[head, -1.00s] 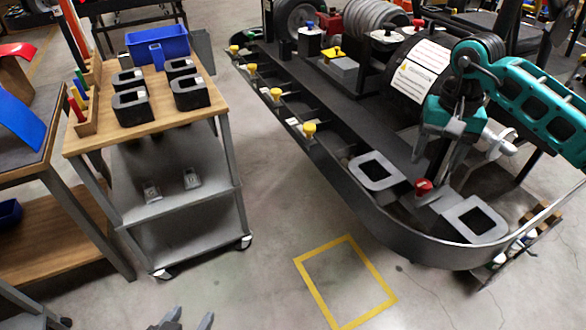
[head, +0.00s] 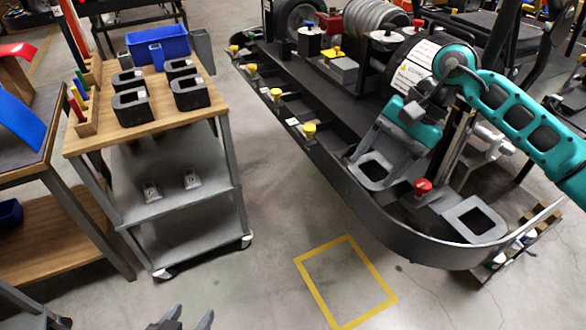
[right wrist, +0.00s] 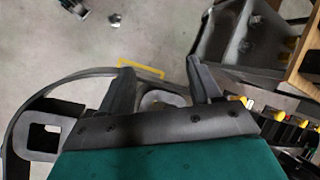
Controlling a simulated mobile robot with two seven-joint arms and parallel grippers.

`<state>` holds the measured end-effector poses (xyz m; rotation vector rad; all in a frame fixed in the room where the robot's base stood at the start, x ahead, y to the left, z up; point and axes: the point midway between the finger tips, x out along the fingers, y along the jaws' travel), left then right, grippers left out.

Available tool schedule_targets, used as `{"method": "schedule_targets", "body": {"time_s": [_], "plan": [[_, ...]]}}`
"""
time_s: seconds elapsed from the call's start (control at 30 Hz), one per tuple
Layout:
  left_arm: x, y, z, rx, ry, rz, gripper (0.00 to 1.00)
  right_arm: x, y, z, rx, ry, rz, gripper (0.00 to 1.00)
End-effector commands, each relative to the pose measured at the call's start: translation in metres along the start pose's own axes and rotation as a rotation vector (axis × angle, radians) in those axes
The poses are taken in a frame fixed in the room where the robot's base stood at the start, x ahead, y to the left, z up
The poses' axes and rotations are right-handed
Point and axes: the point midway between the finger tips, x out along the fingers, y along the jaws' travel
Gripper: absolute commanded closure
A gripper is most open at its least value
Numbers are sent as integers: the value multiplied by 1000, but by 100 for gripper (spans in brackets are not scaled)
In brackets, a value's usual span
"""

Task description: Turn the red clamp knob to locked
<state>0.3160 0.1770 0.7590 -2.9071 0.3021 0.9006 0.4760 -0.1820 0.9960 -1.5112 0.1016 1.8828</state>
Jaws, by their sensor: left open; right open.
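The red clamp knob (head: 423,187) stands on a grey block near the front end of the kart's dark frame, between two grey square-holed plates, the left one (head: 372,172) and the right one (head: 474,219). My right gripper (head: 374,152) is open and empty, pointing down above the left plate, to the left of the knob and apart from it. In the right wrist view its two fingers (right wrist: 162,84) are spread; the knob is not visible there. My left gripper (head: 189,317) is open and empty at the bottom edge, far from the kart.
A wood-topped cart (head: 150,100) at left carries black blocks and a blue bin (head: 157,43). Yellow knobs (head: 309,129) line the kart's left edge. A yellow rectangle (head: 345,282) marks clear floor in front. A black drum (head: 412,65) stands behind my right gripper.

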Motion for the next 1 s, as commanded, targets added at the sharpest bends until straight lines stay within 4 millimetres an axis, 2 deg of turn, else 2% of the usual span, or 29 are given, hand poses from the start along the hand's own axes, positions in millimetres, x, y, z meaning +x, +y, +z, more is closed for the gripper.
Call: {"method": "schedule_targets", "body": {"time_s": [0.2, 0.5, 0.8, 1.0], "plan": [[-1, 0, -1, 0, 0, 0, 40, 28, -22, 30, 122, -150, -139, 37], [-2, 0, -3, 0, 0, 0, 40, 53, -54, 75, 377, -418, -333, 37], [-4, 0, -5, 0, 0, 0, 40, 57, -84, 111, 762, -783, -512, 37], [-5, 0, -5, 0, -2, 0, 40, 52, -95, 118, 983, -980, -579, 37]]}}
